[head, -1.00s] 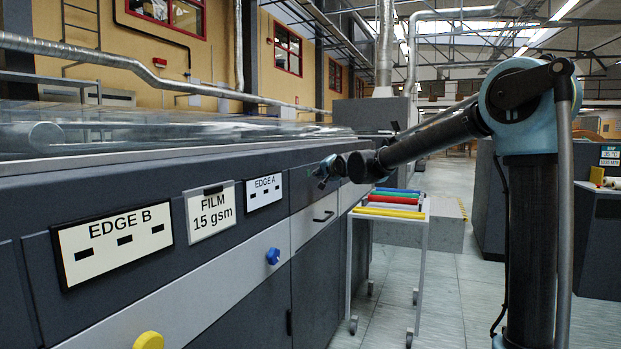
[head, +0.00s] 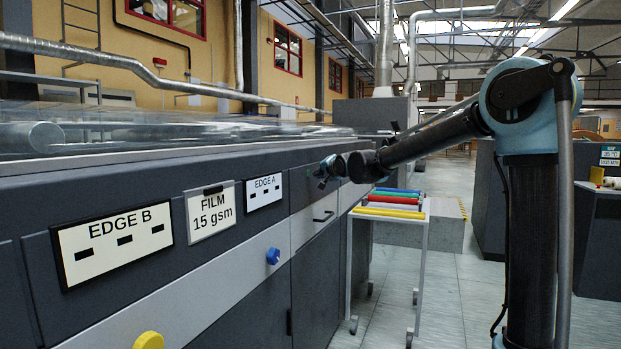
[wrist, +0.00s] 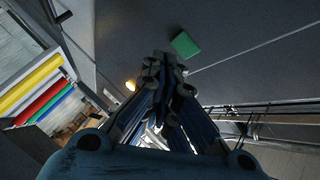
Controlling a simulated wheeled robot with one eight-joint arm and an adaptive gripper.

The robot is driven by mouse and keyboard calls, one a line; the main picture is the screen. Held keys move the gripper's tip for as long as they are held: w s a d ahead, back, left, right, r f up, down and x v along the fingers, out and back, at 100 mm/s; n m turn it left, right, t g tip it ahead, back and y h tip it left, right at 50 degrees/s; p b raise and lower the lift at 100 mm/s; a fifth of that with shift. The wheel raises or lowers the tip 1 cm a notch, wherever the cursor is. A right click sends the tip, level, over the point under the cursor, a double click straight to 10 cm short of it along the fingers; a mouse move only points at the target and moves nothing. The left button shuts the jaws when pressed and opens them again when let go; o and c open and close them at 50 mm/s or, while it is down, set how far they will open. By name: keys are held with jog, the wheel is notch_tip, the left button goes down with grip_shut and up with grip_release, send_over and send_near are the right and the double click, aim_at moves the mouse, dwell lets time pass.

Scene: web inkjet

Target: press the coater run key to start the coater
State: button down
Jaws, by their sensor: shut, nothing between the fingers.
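My gripper (head: 328,170) is at the far end of the long dark machine front in the head view, close to its panel. In the wrist view my gripper (wrist: 165,62) is shut and empty, its fingertips together. A green square key (wrist: 185,44) is on the dark panel just beyond and to the right of the fingertips. A gap seems to show between them, but I cannot tell the depth. No label is readable on the key, so I cannot confirm it is the coater run key.
A trolley (head: 426,215) with coloured rolls stands beyond the machine. A blue knob (head: 273,256) and a yellow knob (head: 148,341) stick out of the machine front.

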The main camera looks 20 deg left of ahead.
jog(key=shift+a, duration=0.2)
jog(key=shift+a, duration=0.3)
jog(key=shift+a+r, duration=0.1)
jog(key=shift+a, duration=0.3)
dwell(1.0)
jog(key=shift+d, duration=0.1)
dwell(0.3)
jog(key=shift+s+d, duration=0.1)
jog(key=shift+d, duration=0.65)
jog(key=shift+s+d, duration=0.2)
jog(key=shift+d, duration=2.3)
jog(key=shift+d, duration=0.1)
